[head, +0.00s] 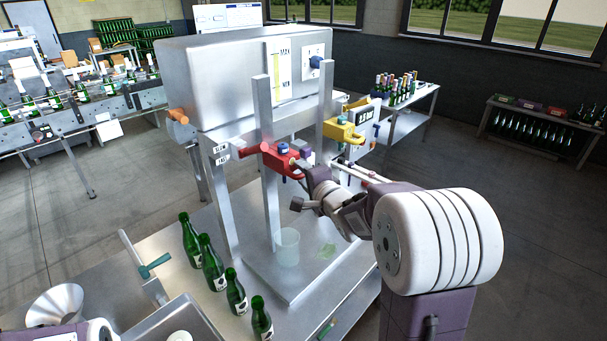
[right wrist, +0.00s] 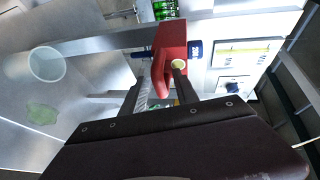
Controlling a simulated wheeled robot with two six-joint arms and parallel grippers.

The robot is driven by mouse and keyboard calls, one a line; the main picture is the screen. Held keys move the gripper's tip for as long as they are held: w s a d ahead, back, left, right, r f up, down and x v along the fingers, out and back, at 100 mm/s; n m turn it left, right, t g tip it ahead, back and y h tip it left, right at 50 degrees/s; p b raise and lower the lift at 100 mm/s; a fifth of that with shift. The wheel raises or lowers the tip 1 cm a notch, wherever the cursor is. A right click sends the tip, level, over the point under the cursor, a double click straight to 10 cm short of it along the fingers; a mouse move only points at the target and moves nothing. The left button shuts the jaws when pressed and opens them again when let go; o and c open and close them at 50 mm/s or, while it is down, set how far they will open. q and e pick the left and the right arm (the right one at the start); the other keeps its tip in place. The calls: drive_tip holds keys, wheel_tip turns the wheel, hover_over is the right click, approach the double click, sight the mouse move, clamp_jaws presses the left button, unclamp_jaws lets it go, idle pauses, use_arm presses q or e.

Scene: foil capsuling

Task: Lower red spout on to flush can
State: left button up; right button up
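The red spout (head: 283,162) sits high on the upright metal posts, with a blue knob on it and a red bar reaching left. It also shows in the right wrist view (right wrist: 171,42), just beyond my right fingertips. The flush can, a translucent whitish cup (head: 287,248), stands on the base plate well below the spout; it also shows in the right wrist view (right wrist: 47,64). My right gripper (head: 298,186) is close by the spout; its fingers (right wrist: 163,78) are apart with a red part showing between them. I cannot tell whether they touch it. My left gripper is out of view.
Several green bottles (head: 212,262) stand in a row left of the base plate (head: 262,274). A yellow fitting (head: 343,130) is right of the posts. A green patch (head: 327,251) lies beside the can. A funnel (head: 56,304) is at lower left.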

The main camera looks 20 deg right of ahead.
drive_tip(key=shift+c, duration=0.4)
drive_tip(key=shift+s, duration=0.1)
clamp_jaws()
drive_tip(key=shift+f, duration=0.2)
idle(0.6)
